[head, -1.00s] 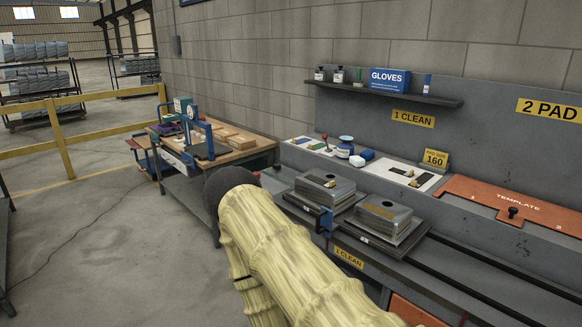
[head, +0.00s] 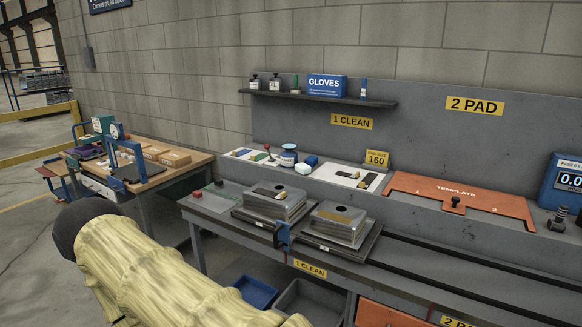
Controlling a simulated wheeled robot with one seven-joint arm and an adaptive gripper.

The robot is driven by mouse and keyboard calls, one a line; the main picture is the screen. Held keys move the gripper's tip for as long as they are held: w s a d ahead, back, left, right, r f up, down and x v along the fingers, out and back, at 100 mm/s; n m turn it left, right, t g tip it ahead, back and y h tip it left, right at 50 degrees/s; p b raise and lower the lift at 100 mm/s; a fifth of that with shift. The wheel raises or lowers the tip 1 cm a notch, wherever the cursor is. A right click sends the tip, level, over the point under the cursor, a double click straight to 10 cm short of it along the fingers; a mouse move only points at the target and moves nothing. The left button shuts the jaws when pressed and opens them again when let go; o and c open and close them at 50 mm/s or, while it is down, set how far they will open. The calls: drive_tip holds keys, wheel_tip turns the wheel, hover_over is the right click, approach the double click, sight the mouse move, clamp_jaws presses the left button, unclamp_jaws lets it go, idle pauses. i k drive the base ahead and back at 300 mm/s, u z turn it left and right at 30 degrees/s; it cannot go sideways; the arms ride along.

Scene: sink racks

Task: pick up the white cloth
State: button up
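I cannot make out a white cloth for sure. White flat mats lie on the same ledge, one at left (head: 243,154) and one at right (head: 340,184). My arm, in a pale yellow sleeve with a dark rounded end, crosses the lower left. My gripper is not in view.
Two stacks of metal blocks (head: 275,201) (head: 338,222) stand on the grey bench. An orange template plate (head: 462,200) lies to the right. A shelf (head: 318,98) holds bottles and a blue gloves box (head: 327,86). A wooden-topped workbench (head: 165,172) stands at left.

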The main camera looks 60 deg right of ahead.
sight(304, 169)
drive_tip(key=z, duration=0.4)
drive_tip(key=i, duration=1.1)
drive_tip(key=z, duration=1.55)
drive_tip(key=i, duration=0.5)
drive_tip(key=z, duration=0.5)
